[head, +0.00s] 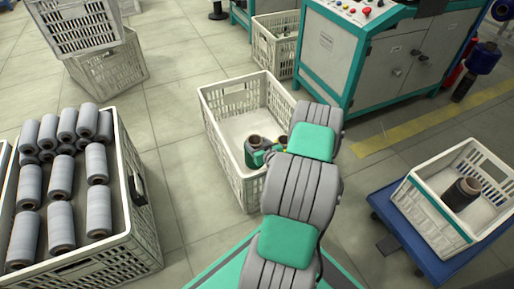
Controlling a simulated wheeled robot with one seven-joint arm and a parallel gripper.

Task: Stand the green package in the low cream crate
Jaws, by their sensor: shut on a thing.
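A cream crate (216,143) with slotted walls stands open on the floor in the middle of the head view. My arm reaches over its near right side, and my gripper (264,156) is at the crate's near end. It is shut on a small upright package (252,146), dark with a brownish top and some green low on its side. The arm and jaws hide part of it. I cannot tell whether its base touches the crate floor. Another small brownish round top (282,141) shows just right of it, partly behind the arm.
A large crate (139,210) of grey yarn packages stands at the left. A teal-edged machine (330,55) stands behind. The middle crate's far part is clear.

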